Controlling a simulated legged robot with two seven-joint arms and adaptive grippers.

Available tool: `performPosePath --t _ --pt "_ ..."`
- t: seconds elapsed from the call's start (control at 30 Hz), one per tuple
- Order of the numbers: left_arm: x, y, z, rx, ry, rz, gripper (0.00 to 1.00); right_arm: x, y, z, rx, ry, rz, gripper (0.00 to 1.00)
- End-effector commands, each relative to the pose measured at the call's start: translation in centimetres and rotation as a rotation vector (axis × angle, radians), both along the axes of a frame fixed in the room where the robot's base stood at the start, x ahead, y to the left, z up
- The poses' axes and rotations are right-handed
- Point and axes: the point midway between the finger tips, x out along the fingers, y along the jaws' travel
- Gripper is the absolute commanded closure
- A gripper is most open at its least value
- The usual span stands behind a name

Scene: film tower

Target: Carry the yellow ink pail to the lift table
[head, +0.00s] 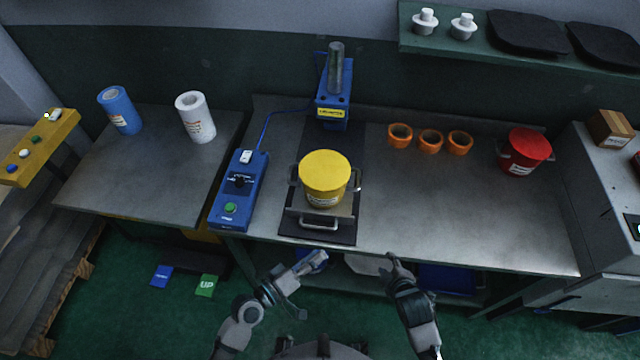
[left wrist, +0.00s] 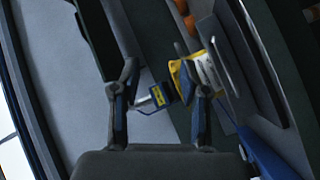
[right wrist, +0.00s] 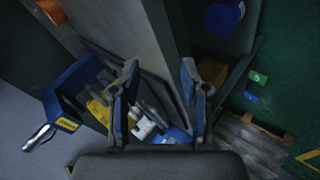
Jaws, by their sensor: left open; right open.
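The yellow ink pail (head: 325,180) stands upright, lid on, on a metal plate with a front handle (head: 320,225) at the bench's middle. It also shows sideways in the left wrist view (left wrist: 205,72), partly behind a finger. My left gripper (head: 313,284) is open and empty, low in front of the bench edge, apart from the pail. My right gripper (head: 385,266) is open and empty, in front of the edge and right of the pail. A lower table (head: 140,185) stands at the left with floor pedals near it; I cannot tell for sure that it is the lift table.
A blue control box (head: 240,190) stands left of the pail and a blue device with a grey cylinder (head: 334,90) behind it. Orange rings (head: 430,140) and a red pail (head: 524,150) are to the right. Blue (head: 120,110) and white (head: 195,117) rolls occupy the left table's back.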

Motion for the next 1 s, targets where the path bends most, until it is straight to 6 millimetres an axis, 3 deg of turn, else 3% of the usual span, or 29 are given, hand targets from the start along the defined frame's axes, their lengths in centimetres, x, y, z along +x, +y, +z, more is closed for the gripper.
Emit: performPosePath --t 0.03,0.13,0.23,0.33,0.53,0.87,1.0 --pt "1.3 0.1 2.0 -0.165 0.008 0.042 0.55 1.8 0.4 1.5 -0.087 -0.088 0.098 0.55" --pt "4.4 2.3 4.2 -0.502 0.089 0.179 0.55 4.8 1.4 4.4 -0.292 -0.267 0.29 0.55" --pt "7.3 5.6 3.4 -0.758 0.21 0.347 0.55 7.1 2.5 7.0 -0.489 -0.423 0.437 0.55" --pt "9.3 8.5 1.2 -0.918 0.322 0.504 0.55 8.6 3.5 8.9 -0.653 -0.541 0.532 0.55" --pt "10.4 11.4 -2.0 -1.042 0.435 0.675 0.55 9.7 4.6 10.8 -0.809 -0.647 0.61 0.55" --pt "10.6 11.3 -2.2 -1.046 0.441 0.686 0.55 9.8 4.3 10.7 -0.816 -0.652 0.613 0.55" --pt "11.6 11.0 -2.1 -1.045 0.439 0.686 0.55 10.7 4.4 10.5 -0.813 -0.652 0.611 0.55"
